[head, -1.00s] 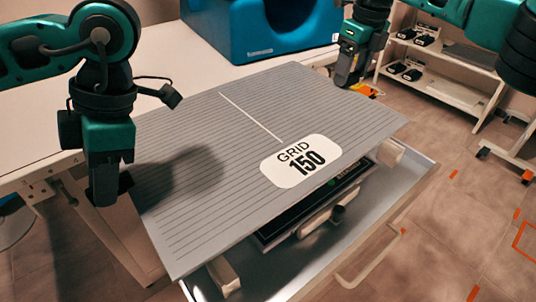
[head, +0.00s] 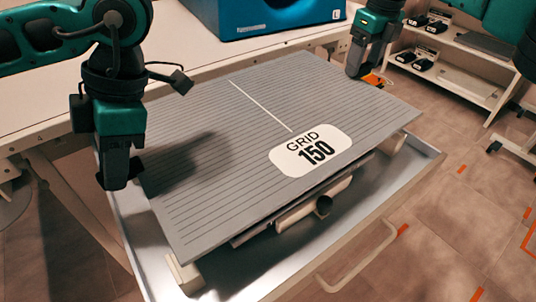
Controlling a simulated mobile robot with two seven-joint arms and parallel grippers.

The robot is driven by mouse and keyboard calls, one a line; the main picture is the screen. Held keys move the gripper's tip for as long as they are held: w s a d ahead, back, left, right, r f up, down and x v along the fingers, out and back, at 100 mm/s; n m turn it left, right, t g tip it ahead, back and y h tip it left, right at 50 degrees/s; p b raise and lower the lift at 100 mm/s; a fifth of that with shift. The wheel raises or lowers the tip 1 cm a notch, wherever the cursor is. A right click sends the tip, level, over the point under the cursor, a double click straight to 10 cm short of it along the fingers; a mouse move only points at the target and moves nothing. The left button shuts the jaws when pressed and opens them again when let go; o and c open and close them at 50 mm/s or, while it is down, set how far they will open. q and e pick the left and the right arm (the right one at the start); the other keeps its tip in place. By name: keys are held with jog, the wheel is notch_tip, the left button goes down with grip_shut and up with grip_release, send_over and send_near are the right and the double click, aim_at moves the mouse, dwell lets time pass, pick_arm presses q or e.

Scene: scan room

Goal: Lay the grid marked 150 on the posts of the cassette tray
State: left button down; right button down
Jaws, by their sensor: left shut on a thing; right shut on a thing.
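The grid marked 150 (head: 225,165) is a grey ribbed plate with a white label and a white centre line. It lies roughly level over the cassette tray (head: 280,274), a metal drawer with a front handle. My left gripper (head: 122,182) is shut on the grid's left edge. My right gripper (head: 362,74) is shut on its far right edge. A pale front-left post (head: 186,274) and a right post (head: 392,143) show just under the grid's edge. Whether they touch it I cannot tell. The far posts are hidden. A pale clamp bar with a dark knob (head: 323,206) shows below the front edge.
A blue scanner block (head: 275,18) stands on the white table (head: 190,50) behind the grid. A white shelf (head: 455,82) with dark devices is at the back right. The tray handle (head: 358,262) sticks out in front. The floor at right is open, with orange marks.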

aim_at(361, 77)
pick_arm(q)
jog(key=shift+f+b, duration=0.4)
jog(key=shift+f, duration=0.4)
pick_arm(e)
jog(key=shift+a+f, duration=0.1)
jog(key=shift+f, duration=0.6)
pick_arm(q)
jog(key=shift+f, duration=0.1)
pick_arm(e)
jog(key=shift+f, duration=0.15)
